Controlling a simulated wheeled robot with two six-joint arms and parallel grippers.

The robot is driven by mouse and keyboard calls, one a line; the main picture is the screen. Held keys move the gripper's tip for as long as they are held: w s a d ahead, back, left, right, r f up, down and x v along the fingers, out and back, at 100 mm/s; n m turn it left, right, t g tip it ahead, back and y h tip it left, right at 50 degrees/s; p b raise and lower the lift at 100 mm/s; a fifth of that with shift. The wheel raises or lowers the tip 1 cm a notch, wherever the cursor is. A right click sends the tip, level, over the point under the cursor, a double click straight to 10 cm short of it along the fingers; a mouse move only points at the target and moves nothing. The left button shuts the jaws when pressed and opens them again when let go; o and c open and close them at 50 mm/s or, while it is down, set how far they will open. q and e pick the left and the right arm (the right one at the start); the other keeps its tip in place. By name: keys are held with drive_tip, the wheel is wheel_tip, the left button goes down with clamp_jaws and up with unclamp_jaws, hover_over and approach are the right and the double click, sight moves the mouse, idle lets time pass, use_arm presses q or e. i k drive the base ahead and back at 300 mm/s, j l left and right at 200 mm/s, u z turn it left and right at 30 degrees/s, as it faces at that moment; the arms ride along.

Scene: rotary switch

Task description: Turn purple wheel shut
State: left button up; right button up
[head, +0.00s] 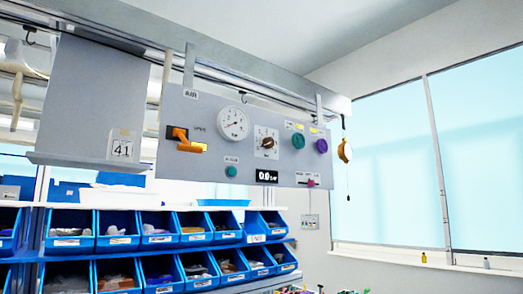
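The purple wheel (321,146) is a small round knob at the right end of a grey hanging panel (210,158) in the head view. A green wheel (298,141) sits just left of it. Small labels are above both, too small to read. I cannot tell from its look how far the purple wheel is turned. Neither of my grippers is in view, and nothing touches the wheel.
The panel also bears an orange lever (186,141), a white gauge (233,123), a brown rotary knob (267,143), a black display (266,176) and a pink handle (311,183). Blue bins (115,235) stand below. An orange pulley-like object (345,151) hangs at right.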

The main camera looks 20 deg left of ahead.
sight(321, 145)
drive_tip(key=u, duration=0.15)
drive_tip(key=i+l, duration=0.35)
drive_tip(key=l, duration=0.15)
drive_tip(key=i+l, duration=0.35)
drive_tip(key=l, duration=0.1)
